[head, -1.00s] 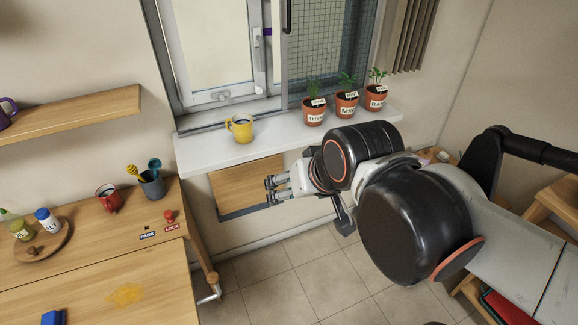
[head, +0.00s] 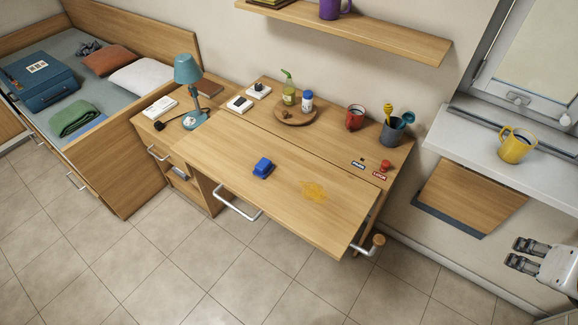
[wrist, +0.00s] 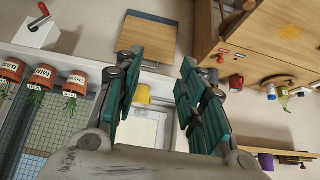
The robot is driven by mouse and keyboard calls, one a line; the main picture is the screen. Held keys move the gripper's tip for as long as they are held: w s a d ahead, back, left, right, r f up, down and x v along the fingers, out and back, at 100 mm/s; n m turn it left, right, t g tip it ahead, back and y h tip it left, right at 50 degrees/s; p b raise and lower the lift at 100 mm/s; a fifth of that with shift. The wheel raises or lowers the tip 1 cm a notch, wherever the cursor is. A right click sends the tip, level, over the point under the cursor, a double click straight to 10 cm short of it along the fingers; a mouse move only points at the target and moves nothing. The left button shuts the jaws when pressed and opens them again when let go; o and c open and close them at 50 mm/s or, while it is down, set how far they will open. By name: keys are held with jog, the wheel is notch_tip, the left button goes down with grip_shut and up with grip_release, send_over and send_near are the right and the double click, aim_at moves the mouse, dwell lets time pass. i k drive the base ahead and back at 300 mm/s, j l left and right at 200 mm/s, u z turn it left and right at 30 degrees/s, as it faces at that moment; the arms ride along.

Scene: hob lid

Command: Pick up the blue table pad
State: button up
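The blue table pad (head: 263,167) is a small blue block with a raised top. It lies on the wooden desk leaf (head: 225,158), left of an orange-yellow stain (head: 314,191). I cannot see the pad in the wrist view. My gripper (head: 514,254) is at the lower right of the head view, well to the right of the desk and empty. In the wrist view its two teal-padded fingers (wrist: 160,72) stand wide apart with nothing between them.
Behind the leaf are a round tray (head: 296,116) with bottles, a red mug (head: 355,118) and a utensil cup (head: 392,133). A lamp (head: 188,90) stands left. A yellow mug (head: 516,145) sits on the windowsill. Floor in front is clear.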

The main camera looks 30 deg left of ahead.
aim_at(263, 168)
jog(key=u, duration=1.75)
